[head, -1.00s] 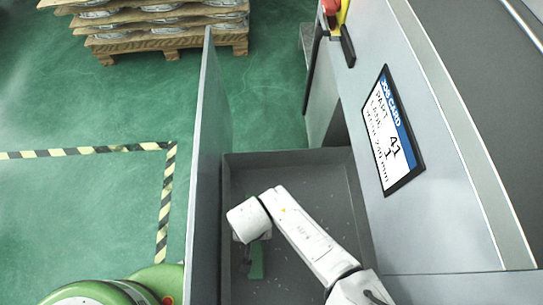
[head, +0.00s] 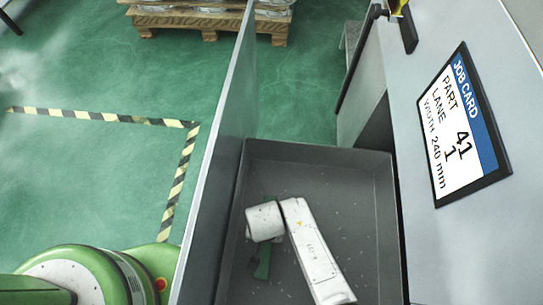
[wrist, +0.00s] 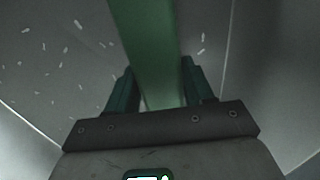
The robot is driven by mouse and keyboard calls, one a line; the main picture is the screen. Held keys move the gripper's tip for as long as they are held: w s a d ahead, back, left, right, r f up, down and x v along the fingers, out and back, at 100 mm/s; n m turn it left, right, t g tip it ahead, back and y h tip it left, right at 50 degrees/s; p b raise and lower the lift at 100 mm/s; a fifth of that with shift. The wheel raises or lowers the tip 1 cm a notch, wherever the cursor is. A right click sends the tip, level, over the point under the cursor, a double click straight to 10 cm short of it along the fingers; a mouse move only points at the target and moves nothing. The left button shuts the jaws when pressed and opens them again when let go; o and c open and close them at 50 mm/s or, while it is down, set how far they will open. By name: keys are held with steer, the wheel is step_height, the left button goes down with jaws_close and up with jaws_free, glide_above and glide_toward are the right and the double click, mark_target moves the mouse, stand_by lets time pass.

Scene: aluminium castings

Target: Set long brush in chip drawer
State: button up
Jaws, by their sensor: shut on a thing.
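The long brush shows in the wrist view as a flat green bar (wrist: 148,40); its far end runs out of the picture and no bristles show. My gripper (wrist: 158,82) is shut on it, with a dark green finger on each side. In the head view my gripper (head: 257,272) points down inside the open chip drawer (head: 345,190), near its left wall. A small green piece of the brush (head: 264,261) shows there beside the gripper; the rest is hidden by my wrist. I cannot tell whether the brush touches the drawer floor.
The drawer is grey, with pale chips scattered on its floor; its right part is bare. A tall light panel (head: 222,130) stands along its left side. The machine face with a job card (head: 462,125) is at the right. A loaded pallet (head: 210,22) stands far back.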

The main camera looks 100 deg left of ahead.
steer(key=shift+r, duration=0.1)
steer(key=shift+f+b, duration=0.4)
steer(key=shift+f, duration=0.1)
steer(key=shift+f, duration=0.15)
steer(key=o, duration=1.1)
step_height(320, 180, up, 13)
steer(key=p, duration=1)
steer(key=shift+p, duration=0.3)
